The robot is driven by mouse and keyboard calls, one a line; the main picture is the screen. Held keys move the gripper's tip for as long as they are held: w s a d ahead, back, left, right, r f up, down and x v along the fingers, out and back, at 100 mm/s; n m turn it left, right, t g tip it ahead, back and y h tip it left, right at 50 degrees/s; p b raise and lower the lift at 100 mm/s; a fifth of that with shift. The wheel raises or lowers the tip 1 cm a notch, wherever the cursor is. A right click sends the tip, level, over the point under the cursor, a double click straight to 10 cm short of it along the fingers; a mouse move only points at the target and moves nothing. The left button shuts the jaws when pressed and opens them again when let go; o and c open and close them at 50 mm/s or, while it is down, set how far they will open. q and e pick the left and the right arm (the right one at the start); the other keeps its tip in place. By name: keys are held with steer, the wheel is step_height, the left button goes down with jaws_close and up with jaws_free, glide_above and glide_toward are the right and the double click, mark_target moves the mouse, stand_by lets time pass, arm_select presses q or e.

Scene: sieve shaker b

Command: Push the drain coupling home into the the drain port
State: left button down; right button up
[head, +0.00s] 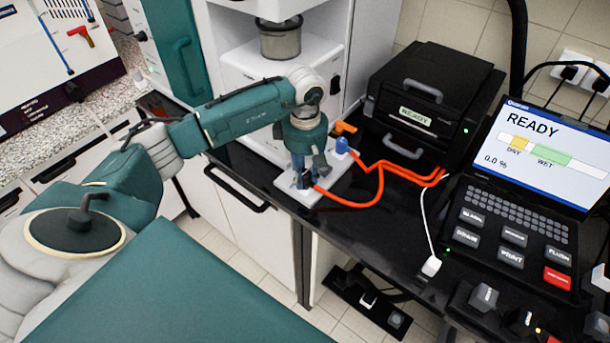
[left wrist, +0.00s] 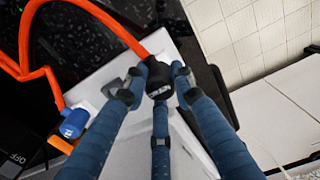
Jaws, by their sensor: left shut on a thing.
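My left gripper (head: 304,180) points down at the white base of the shaker, near the black bench's front edge. In the left wrist view its blue fingers (left wrist: 160,92) are closed around a black coupling (left wrist: 158,78). I take this to be the drain coupling; the orange hose (left wrist: 115,25) runs from it. In the head view the fingers mostly hide the coupling, and the hose (head: 345,203) leaves to the right. I cannot make out the drain port or tell how far the coupling is seated. My right gripper is not in view.
A blue hose fitting (head: 342,145) and an orange lever (head: 345,127) sit just behind the gripper. A black box labelled READY (head: 430,100) stands behind. A console (head: 515,225) with a READY screen (head: 545,150) is at right. A white cable (head: 424,215) crosses the bench.

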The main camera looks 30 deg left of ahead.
mark_target(306, 173)
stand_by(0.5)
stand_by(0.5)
arm_select(q)
steer(key=shift+f+b, duration=0.4)
steer(key=shift+b, duration=0.25)
steer(key=c, duration=1.4)
jaws_free()
steer(key=shift+o, duration=0.2)
steer(key=shift+r, duration=0.1)
step_height(306, 173, up, 12)
steer(key=shift+d, duration=0.1)
